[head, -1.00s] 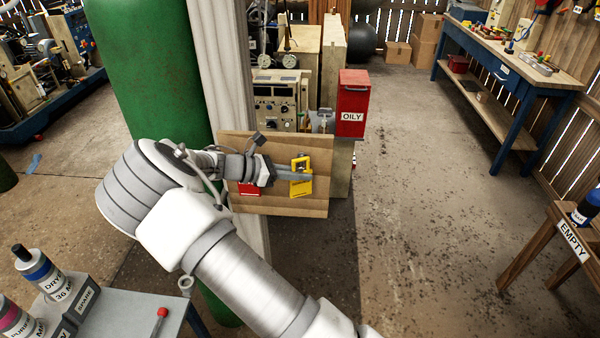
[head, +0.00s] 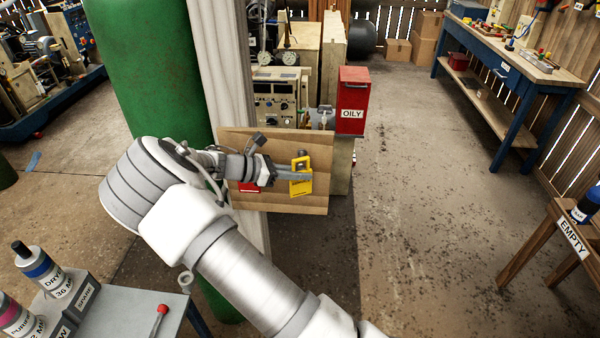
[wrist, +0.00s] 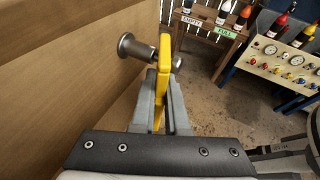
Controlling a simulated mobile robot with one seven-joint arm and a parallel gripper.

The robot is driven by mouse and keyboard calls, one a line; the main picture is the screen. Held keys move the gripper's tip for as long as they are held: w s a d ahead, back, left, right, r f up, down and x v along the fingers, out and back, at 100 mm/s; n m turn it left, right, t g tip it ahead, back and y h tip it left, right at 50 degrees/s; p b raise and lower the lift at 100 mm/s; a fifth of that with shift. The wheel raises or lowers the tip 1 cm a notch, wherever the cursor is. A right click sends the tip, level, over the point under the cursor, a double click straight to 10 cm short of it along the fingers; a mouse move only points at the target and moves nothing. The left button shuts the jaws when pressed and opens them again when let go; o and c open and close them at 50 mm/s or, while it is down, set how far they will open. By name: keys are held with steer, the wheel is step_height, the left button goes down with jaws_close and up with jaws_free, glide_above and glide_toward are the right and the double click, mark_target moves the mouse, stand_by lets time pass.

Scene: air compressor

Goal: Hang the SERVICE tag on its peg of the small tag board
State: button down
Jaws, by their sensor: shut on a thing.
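The yellow tag (head: 301,186) is in front of the wooden tag board (head: 295,204) in the head view; I cannot read its lettering. My gripper (head: 308,176) is shut on it, fingers pointing right along the board. In the wrist view the tag (wrist: 164,56) is edge-on between the fingers (wrist: 166,100). A metal peg (wrist: 134,47) with a round end stands at the tag's left, toward the board (wrist: 60,60). A small grey piece shows on the tag's right side, level with the peg. I cannot tell for certain whether the peg passes through the tag's hole.
A red tag (head: 249,187) is on the board's left part, partly behind my gripper. The board is beside a grey post (head: 226,60) and green tank (head: 150,70). A red OILY bin (head: 352,90) stands behind. The floor to the right is open.

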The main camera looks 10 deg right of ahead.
steer(key=c, duration=0.8)
jaws_free()
steer(key=shift+c, duration=0.2)
steer(key=shift+a+r, duration=0.1)
steer(key=shift+a, duration=0.05)
